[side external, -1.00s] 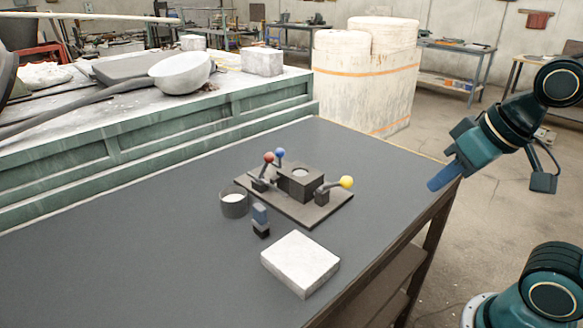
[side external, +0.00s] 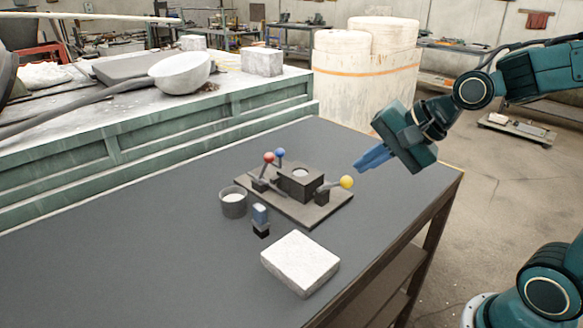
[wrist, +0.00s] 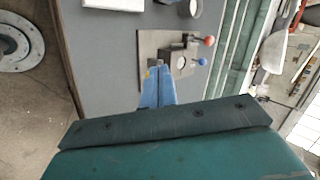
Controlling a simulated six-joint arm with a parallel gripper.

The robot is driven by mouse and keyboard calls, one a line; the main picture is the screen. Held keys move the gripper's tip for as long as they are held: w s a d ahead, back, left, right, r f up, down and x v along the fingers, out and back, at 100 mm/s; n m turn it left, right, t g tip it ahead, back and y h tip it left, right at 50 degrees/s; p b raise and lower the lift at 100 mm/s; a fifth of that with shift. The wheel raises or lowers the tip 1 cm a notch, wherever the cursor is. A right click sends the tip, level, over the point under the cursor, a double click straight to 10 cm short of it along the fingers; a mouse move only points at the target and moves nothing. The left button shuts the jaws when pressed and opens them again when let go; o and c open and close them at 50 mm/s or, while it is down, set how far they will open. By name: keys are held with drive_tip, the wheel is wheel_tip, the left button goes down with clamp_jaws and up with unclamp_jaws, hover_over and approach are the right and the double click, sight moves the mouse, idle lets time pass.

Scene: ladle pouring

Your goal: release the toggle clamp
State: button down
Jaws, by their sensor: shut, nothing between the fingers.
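A dark fixture plate (side external: 310,215) lies on the table and carries a square block (side external: 300,180) with a round pale opening. Clamp levers around the block end in a red knob (side external: 269,157), a blue knob (side external: 280,153) and a yellow knob (side external: 346,182).
A white slab (side external: 300,263) lies in front. The table's right edge is near my arm. The table's left is clear.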

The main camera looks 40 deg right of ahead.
drive_tip(key=w+d+f+m+t+y, duration=0.1)
drive_tip(key=w+m+t+y, duration=0.1)
drive_tip(key=w+m, duration=0.8)
drive_tip(key=m+t, duration=0.1)
drive_tip(key=m, duration=0.4)
drive_tip(key=shift+w+d+f, duration=0.3)
drive_tip(key=shift+d+f, duration=0.05)
drive_tip(key=x, duration=1)
drive_tip(key=shift+w+a+r, duration=0.1)
drive_tip(key=shift+w+r, duration=0.45)
drive_tip(key=shift+r, duration=0.05)
idle(0.5)
drive_tip(key=w+r, duration=0.2)
drive_tip(key=w, duration=0.8)
drive_tip(key=shift+a, duration=0.2)
idle(0.3)
drive_tip(key=shift+w, duration=0.1)
